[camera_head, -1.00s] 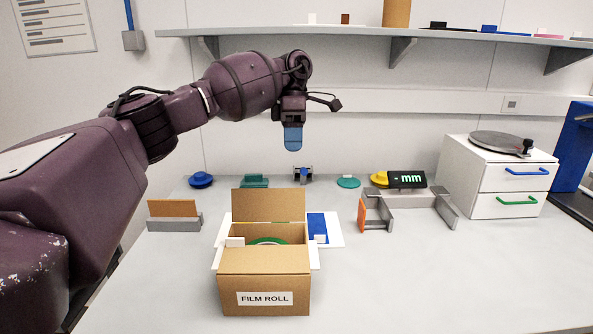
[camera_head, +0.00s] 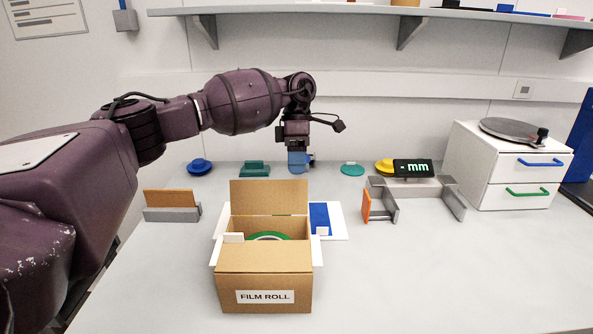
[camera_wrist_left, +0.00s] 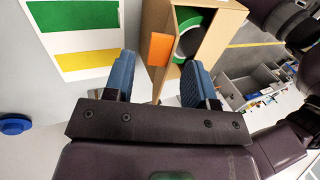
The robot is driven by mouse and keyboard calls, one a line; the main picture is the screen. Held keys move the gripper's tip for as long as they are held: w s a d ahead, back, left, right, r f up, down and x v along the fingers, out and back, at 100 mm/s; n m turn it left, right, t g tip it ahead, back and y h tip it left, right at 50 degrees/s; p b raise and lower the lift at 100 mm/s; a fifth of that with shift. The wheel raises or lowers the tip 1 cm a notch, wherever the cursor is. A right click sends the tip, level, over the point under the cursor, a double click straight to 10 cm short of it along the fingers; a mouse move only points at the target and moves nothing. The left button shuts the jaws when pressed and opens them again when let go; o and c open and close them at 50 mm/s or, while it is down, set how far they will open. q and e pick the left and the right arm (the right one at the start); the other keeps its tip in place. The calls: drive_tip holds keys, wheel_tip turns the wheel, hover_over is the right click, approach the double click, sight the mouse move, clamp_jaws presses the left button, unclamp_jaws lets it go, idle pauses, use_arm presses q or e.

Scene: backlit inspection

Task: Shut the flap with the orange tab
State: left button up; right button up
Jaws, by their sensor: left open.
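A brown cardboard box (camera_head: 263,258) labelled FILM ROLL stands on the table with its top open. A green-rimmed roll (camera_head: 268,236) lies inside and also shows in the left wrist view (camera_wrist_left: 193,22). The back flap (camera_head: 268,196) stands upright. The orange tab (camera_wrist_left: 160,48) shows only in the left wrist view, ahead of my fingers and between their lines. My left gripper (camera_head: 299,163) hangs fingers down behind the box, slightly right of the flap. In the wrist view its two blue fingers (camera_wrist_left: 158,66) are apart with nothing gripped. I cannot tell whether they touch the tab.
A white sheet with a blue patch (camera_head: 320,216) lies beside the box. A grey holder with an orange panel (camera_head: 171,205) is left, a grey frame (camera_head: 422,188) right. A white drawer unit (camera_head: 512,170) stands at far right. The front right table is clear.

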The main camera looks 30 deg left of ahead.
use_arm(q)
drive_tip(key=shift+x, duration=0.95)
clamp_jaws()
